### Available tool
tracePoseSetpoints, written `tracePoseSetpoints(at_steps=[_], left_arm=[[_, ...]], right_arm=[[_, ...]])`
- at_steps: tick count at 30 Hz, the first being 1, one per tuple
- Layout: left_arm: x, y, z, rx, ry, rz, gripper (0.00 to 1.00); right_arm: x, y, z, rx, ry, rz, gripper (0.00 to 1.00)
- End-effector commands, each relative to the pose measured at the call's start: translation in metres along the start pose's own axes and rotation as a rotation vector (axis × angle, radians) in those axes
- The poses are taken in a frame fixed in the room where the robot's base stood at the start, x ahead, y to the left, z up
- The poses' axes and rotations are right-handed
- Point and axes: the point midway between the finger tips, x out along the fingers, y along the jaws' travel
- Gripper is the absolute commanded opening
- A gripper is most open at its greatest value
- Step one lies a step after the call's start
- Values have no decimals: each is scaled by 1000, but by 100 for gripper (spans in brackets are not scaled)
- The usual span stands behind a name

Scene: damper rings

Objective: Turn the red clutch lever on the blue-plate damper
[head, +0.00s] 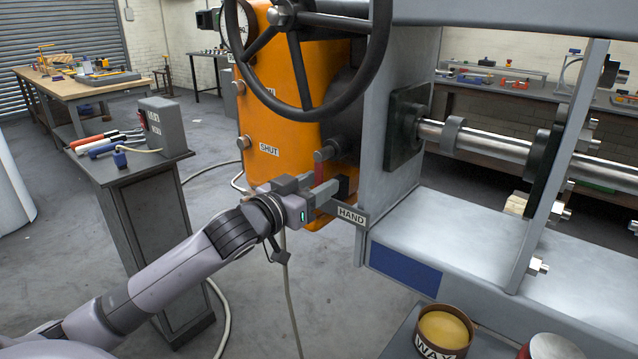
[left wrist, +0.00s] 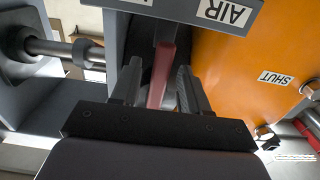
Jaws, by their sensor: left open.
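The red clutch lever (head: 319,170) hangs below a dark round pivot beside the orange housing, on the damper with the blue plate (head: 405,272). My left gripper (head: 328,188) is at the lever, with its fingers partly hiding the lever's lower part in the head view. In the left wrist view the red lever (left wrist: 161,75) stands between the two fingers (left wrist: 158,92) of my left gripper, which is open. Gaps show beside the lever, though I cannot tell whether either finger touches it. My right gripper is not in view.
A dark handwheel (head: 378,50) is above. A wax tin (head: 443,330) stands at lower right.

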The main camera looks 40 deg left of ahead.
Motion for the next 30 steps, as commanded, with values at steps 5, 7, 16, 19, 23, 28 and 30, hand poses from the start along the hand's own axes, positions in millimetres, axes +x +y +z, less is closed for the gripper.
tracePoseSetpoints(at_steps=[5,7,16,19,23,28,30], left_arm=[[8,0,0,1,1,0,45],[9,0,0,1,1,0,45],[9,0,0,0,0,1,25],[9,0,0,0,0,1,0],[9,0,0,0,0,1,0],[12,0,-1,-10,0,1,0],[15,1,-1,-21,0,2,0]], right_arm=[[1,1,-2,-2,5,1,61],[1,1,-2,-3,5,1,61],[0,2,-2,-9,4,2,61],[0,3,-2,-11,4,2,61],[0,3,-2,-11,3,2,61],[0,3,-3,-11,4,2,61],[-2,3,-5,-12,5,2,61]])
